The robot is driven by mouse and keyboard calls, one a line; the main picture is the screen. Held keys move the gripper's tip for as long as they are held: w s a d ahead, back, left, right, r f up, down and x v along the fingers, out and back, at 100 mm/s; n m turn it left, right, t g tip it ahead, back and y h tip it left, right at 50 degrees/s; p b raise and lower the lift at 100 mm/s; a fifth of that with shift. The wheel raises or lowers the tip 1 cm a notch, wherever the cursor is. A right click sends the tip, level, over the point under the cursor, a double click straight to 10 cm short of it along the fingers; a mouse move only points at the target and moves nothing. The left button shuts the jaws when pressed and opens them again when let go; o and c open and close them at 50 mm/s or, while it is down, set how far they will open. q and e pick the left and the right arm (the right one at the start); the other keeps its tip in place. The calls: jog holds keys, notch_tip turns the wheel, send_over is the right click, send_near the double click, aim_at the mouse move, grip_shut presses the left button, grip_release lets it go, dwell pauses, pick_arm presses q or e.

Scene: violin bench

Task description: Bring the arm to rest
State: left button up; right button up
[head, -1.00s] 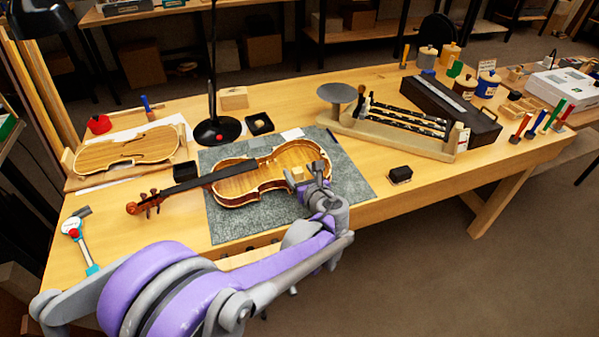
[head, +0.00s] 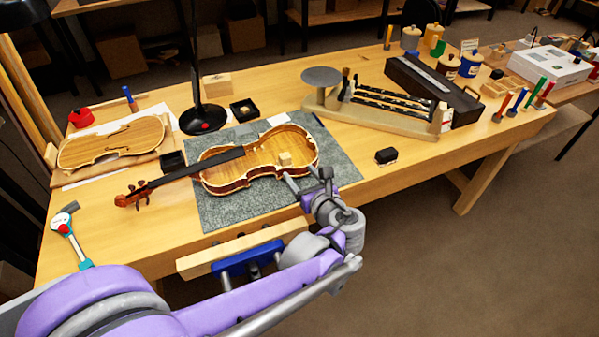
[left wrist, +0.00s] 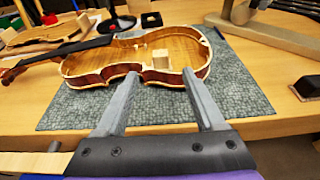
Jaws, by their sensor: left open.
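My left gripper (head: 308,184) is at the front edge of the grey mat, just in front of the violin body. In the left wrist view its two fingers (left wrist: 160,98) are apart with nothing held between them. The open-topped violin (head: 262,162) lies on the mat (head: 225,213), its neck pointing left. A small light wooden block (head: 285,158) sits inside the violin body; it also shows in the left wrist view (left wrist: 161,58). My right gripper is not in either view.
A violin plate (head: 112,142) lies at the left. A lamp stand (head: 203,118) and a small dark box (head: 245,109) stand behind the violin. A black block (head: 386,156) sits right of the mat. A bow rack (head: 370,118) and dark case (head: 430,90) are farther right. A blue vise (head: 248,258) is at the front edge.

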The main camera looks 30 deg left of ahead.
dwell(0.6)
pick_arm(q)
jog(key=s+a+r+n+g+h+p, duration=0.15)
jog(key=s+n+g+h+p, duration=0.35)
jog(key=s+n, duration=0.6)
jog(key=s+d+r+n+h+p, duration=0.1)
jog(key=s+d+n+h+p, duration=0.5)
jog(key=s+n, duration=0.4)
jog(key=d+n, duration=0.1)
jog(key=n, duration=0.4)
jog(key=shift+d+t, duration=0.2)
jog(key=shift+t, duration=0.2)
